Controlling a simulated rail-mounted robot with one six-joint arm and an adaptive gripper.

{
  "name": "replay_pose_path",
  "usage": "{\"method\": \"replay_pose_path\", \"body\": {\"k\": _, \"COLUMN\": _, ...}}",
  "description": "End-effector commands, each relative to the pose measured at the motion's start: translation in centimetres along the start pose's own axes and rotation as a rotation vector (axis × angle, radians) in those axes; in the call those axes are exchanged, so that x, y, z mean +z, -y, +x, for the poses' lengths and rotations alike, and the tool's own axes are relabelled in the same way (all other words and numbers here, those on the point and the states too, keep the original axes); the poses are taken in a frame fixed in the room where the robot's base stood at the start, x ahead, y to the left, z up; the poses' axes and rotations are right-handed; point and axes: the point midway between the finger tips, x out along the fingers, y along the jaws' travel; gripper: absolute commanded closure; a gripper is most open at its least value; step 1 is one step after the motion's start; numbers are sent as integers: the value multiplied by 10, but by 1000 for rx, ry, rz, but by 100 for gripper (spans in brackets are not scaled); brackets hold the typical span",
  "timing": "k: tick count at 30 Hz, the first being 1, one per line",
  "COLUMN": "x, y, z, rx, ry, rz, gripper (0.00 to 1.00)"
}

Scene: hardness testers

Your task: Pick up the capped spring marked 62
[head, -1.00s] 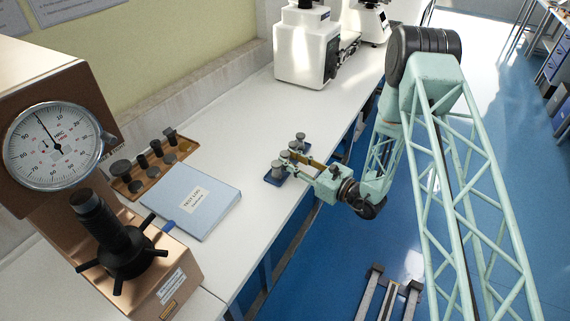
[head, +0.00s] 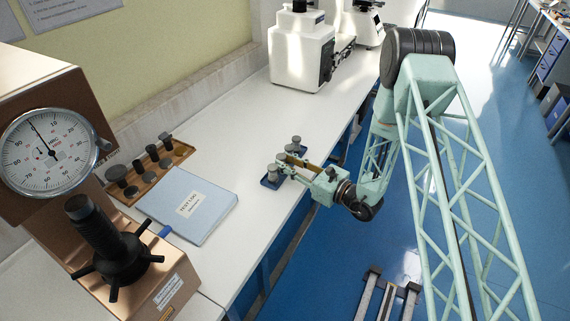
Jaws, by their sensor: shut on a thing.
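Small grey capped pieces stand on a blue tray (head: 270,183) near the front edge of the white bench. One grey capped piece (head: 272,170) stands at the near left of the tray, and another (head: 296,140) at the far side. My gripper (head: 288,164) reaches in from the right at the height of these pieces, its fingers pointing left. It is shut on a small piece between its fingers, mostly hidden by them. The number 62 cannot be read on any piece at this size.
A copper-brown hardness tester (head: 150,262) with a round dial stands at the left. Behind the blue test log binder (head: 187,205) lies a wooden tray (head: 182,152) with several dark parts. White machines (head: 300,55) stand farther back. The bench between is clear.

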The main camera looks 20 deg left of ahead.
Motion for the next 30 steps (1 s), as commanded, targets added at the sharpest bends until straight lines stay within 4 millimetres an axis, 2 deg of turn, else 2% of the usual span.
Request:
{"method": "replay_pose_path", "body": {"k": 8, "x": 20, "y": 0, "z": -1, "rx": 0, "ry": 1, "rz": -1, "gripper": 93}}
{"method": "replay_pose_path", "body": {"k": 24, "x": 82, "y": 0, "z": -4, "rx": 0, "ry": 1, "rz": -2, "gripper": 93}}
{"method": "replay_pose_path", "body": {"k": 30, "x": 94, "y": 0, "z": -4, "rx": 0, "ry": 1, "rz": -1, "gripper": 93}}
